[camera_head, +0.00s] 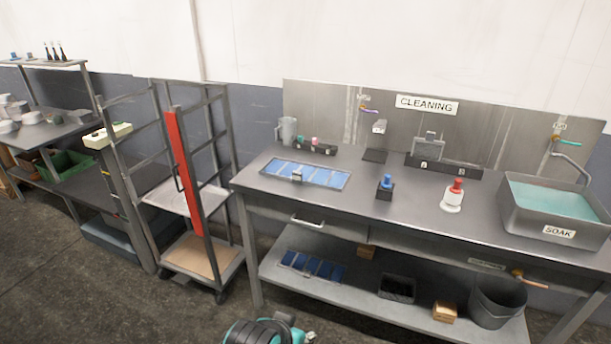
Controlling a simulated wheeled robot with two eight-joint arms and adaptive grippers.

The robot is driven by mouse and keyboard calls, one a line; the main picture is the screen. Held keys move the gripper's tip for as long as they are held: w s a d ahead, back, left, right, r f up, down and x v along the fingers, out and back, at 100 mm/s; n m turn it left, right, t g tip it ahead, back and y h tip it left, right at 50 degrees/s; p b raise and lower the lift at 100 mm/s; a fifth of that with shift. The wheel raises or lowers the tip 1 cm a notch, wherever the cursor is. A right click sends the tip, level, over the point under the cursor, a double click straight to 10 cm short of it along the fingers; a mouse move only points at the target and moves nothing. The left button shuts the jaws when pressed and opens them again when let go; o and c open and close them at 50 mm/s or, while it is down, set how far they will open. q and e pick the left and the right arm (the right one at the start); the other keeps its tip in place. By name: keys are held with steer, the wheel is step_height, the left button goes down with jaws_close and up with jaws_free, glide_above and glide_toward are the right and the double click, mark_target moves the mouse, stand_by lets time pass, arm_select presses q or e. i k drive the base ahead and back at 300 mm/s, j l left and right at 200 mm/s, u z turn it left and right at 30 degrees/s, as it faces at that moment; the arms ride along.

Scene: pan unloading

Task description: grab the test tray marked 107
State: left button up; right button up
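A flat tray with blue sections (318,172) lies on the left part of the steel cleaning table. A second tray with blue sections (313,267) lies on the table's lower shelf, at the left. I see no readable 107 on either tray. Neither of my grippers is in view.
The steel table (340,208) carries a water-filled SOAK basin (545,224), a red-topped white bottle (452,196) and a blue-topped dark bottle (385,187). A rack cart (190,245) with a red upright stands left. Open floor (70,290) lies at lower left.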

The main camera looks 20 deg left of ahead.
mark_target(299, 173)
steer(key=i+j+z, duration=0.15)
steer(key=j, duration=0.3)
steer(key=i+j+z, duration=0.15)
steer(key=j, duration=0.3)
steer(key=j+z, duration=0.15)
steer(key=j, duration=0.35)
steer(key=i, duration=0.05)
